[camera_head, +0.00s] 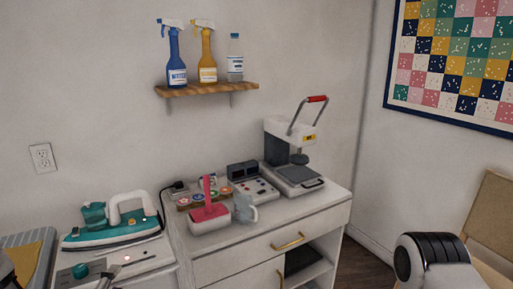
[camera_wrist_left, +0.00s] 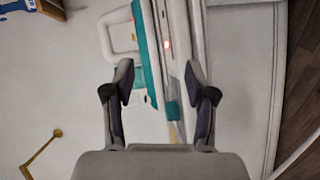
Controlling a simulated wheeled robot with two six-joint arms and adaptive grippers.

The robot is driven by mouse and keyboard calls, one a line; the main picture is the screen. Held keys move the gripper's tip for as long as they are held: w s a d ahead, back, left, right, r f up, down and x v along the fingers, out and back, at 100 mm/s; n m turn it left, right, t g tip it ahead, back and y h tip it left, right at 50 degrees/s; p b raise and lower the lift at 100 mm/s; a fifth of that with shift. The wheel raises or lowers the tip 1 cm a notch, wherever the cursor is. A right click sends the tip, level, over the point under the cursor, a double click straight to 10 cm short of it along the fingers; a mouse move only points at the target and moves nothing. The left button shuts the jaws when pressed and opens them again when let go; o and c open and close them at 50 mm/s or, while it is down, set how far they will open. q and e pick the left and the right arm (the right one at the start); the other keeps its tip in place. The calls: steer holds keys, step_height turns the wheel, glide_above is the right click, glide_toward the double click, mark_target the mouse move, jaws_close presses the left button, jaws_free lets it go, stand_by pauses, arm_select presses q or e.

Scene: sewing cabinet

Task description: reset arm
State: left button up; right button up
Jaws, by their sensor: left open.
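My left gripper (camera_wrist_left: 162,83) shows in the left wrist view with its two dark fingers spread apart and nothing held between them. Beyond the fingers is the teal and white iron (camera_wrist_left: 146,50) on its white station, seen from above; I cannot tell the exact distance. In the head view the iron (camera_head: 118,224) rests on the station (camera_head: 140,254) at the lower left. Part of my right arm (camera_head: 437,262), white with black rings, shows at the lower right. My right gripper is not in view.
A white cabinet (camera_head: 247,262) carries a pink-handled item in a holder (camera_head: 210,213), a grey mug (camera_head: 245,209), a control box (camera_head: 252,183) and a press (camera_head: 290,150). A wall shelf (camera_head: 205,90) holds bottles. A tan chair (camera_head: 492,220) stands at the right.

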arm_select(q)
steer(key=s+d+f+m+g+h, duration=0.1)
steer(key=s+d+f+m+g, duration=0.4)
steer(key=s+f, duration=0.55)
steer(key=s+d+f+m+g+h, duration=0.1)
steer(key=s+d+f+m+g, duration=0.35)
steer(key=s+f, duration=0.6)
steer(key=s+f+m+g, duration=0.5)
steer(key=s+m+g, duration=0.1)
steer(key=s+m, duration=0.1)
steer(key=shift+s+f+y, duration=0.3)
steer(key=shift+s+f, duration=0.1)
steer(key=shift+s, duration=0.3)
steer(key=shift+d+m, duration=0.15)
steer(key=shift+m, duration=0.1)
